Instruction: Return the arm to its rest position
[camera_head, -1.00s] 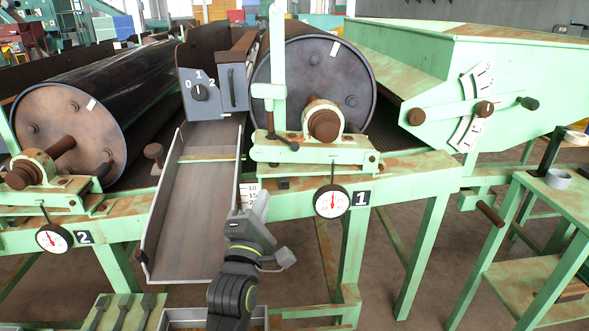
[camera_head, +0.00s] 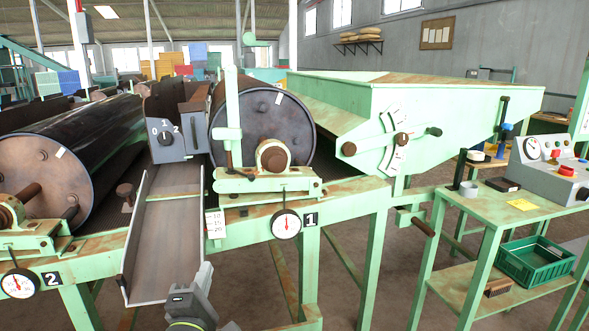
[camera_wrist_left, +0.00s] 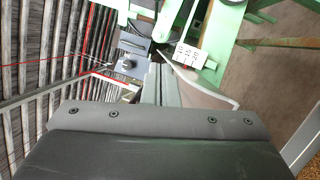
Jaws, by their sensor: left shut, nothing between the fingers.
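My left gripper (camera_head: 200,278) is at the bottom of the head view, in front of the lower end of the metal chute (camera_head: 167,235). It is shut with nothing in it. Most of the left arm is below the picture edge. In the left wrist view, a dark grey part of my arm (camera_wrist_left: 155,125) fills the lower half, with the green frame and the scale card (camera_wrist_left: 188,53) beyond it. My right gripper is in neither view.
Dial gauge 1 (camera_head: 286,223) and the scale card (camera_head: 215,224) are right of the gripper. A green bench (camera_head: 460,205) with a control box (camera_head: 550,165) and green crate (camera_head: 535,262) stands right. Floor shows between.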

